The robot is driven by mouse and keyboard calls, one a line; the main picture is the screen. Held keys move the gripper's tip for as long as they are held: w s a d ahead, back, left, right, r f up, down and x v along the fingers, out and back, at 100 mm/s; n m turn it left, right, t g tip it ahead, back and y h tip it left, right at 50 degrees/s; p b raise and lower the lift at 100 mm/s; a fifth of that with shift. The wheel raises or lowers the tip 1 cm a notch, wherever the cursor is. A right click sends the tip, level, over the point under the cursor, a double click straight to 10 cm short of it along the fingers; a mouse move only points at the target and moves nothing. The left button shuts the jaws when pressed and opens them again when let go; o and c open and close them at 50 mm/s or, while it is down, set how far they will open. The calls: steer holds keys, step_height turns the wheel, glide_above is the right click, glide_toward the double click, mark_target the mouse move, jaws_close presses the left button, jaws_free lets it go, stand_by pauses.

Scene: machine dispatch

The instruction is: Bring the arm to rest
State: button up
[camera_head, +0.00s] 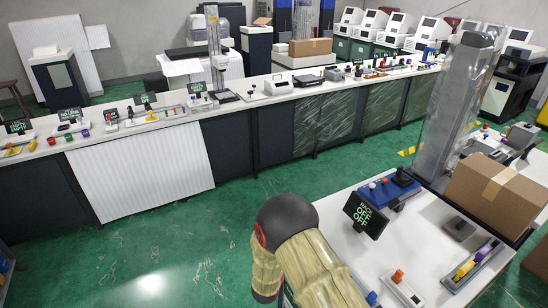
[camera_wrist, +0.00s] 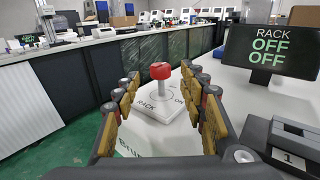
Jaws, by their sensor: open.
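My gripper (camera_wrist: 160,98) is open in the wrist view, with its padded fingers spread to the left and right. Nothing is held between them. A red-topped knob (camera_wrist: 161,71) on a white base marked RACK and ON shows in the gap beyond the fingers. I cannot tell how far it is from the fingertips. My arm (camera_head: 295,250) reaches over the near edge of the white table in the head view and hides my gripper there. The rack display (camera_head: 365,214) reads RACK OFF OFF; it also shows in the wrist view (camera_wrist: 272,48).
The near table (camera_head: 425,225) holds a cardboard box (camera_head: 497,187), a blue unit (camera_head: 386,191), an orange-topped switch (camera_head: 398,276) and a tray with yellow and purple pieces (camera_head: 470,265). A long counter (camera_head: 240,107) with several devices stands behind. Green floor (camera_head: 240,210) lies open between.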

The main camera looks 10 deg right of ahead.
steer(key=s+d+r+m+g+h, duration=0.3)
steer(key=s+d+r+m+g, duration=0.25)
steer(key=d+r, duration=0.25)
steer(key=s+d+r+m+g+h, duration=0.3)
steer(key=s+d+r+m+g, duration=0.1)
steer(key=s+d+r+m, duration=0.3)
steer(key=s+d+r+m+g+y, duration=0.2)
steer(key=s+m, duration=0.2)
steer(key=s, duration=0.2)
steer(key=s+d+r+m+g+y, duration=0.1)
steer(key=s+d+r+m+g, duration=0.15)
steer(key=s, duration=0.35)
steer(key=s+a+r+m+t+y, duration=0.2)
steer(key=s+a+r+m+y, duration=0.1)
steer(key=s+a+m+y, duration=0.2)
steer(key=s+a+r+m+t+y, duration=0.1)
steer(key=s+a+r+m+y, duration=0.2)
steer(key=s+a+m+y, duration=0.3)
steer(key=s+a, duration=0.4)
steer(key=shift+s+a+t, duration=0.25)
steer(key=shift+t, duration=0.15)
